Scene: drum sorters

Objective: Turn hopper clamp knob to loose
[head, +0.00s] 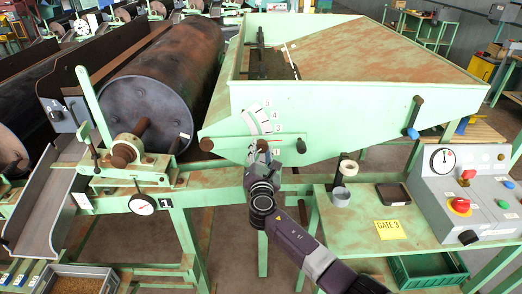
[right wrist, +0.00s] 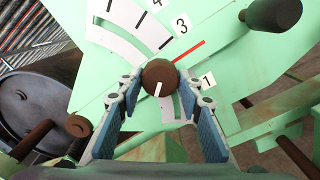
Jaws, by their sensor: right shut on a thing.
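The hopper clamp knob (right wrist: 160,75) is round and rusty brown with a white line on its face, pointing down and slightly left in the right wrist view. It sits in front of a white numbered scale (right wrist: 135,22), near a red pointer line (right wrist: 190,50). My right gripper (right wrist: 158,82) is shut on the knob, one finger on each side. In the head view my right gripper (head: 262,160) is at the lower front of the green hopper (head: 330,110), below its scale (head: 258,121), and hides the knob. My left gripper is not in view.
A large dark drum (head: 165,80) lies left of the hopper. A green bench (head: 350,225) at right bears a grey control box (head: 460,190), a dark tray (head: 393,195) and a yellow GATE 3 card (head: 390,230). A blue-tipped lever (head: 412,130) hangs on the hopper's right side.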

